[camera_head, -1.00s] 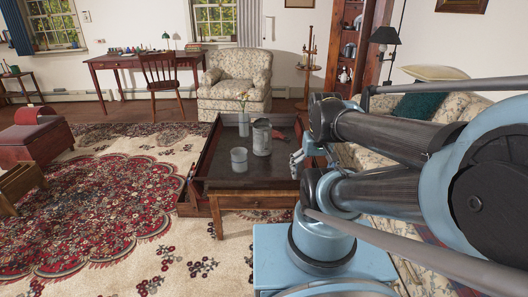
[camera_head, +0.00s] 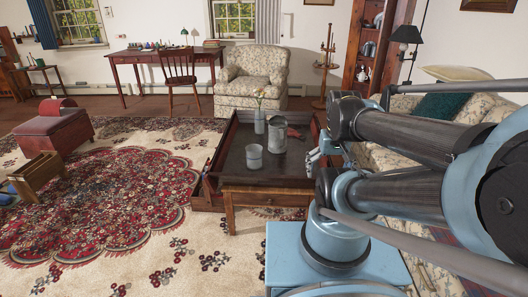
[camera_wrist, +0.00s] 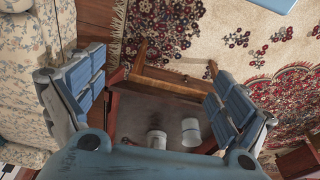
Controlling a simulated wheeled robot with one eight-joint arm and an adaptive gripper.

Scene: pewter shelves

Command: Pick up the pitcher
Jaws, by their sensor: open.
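The pitcher, which I take to be the grey metallic can-like vessel (camera_head: 278,138), stands upright on the dark top of the low wooden table (camera_head: 231,172). In the wrist view the pitcher (camera_wrist: 156,141) shows low in the middle, partly cut off by my gripper's body. My gripper (camera_head: 316,157) is right of the pitcher in the head view, partly hidden by my arm. In the wrist view my gripper (camera_wrist: 158,88) has its blue-padded fingers spread wide, with nothing between them touching the pads. It is apart from the pitcher.
A grey cup (camera_head: 254,157) stands in front of the pitcher, and a vase with flowers (camera_head: 260,122) behind it. A small red item (camera_head: 294,133) lies to its right. The table has raised dark edges. A floral sofa (camera_head: 385,157) is to the right; open carpet lies left.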

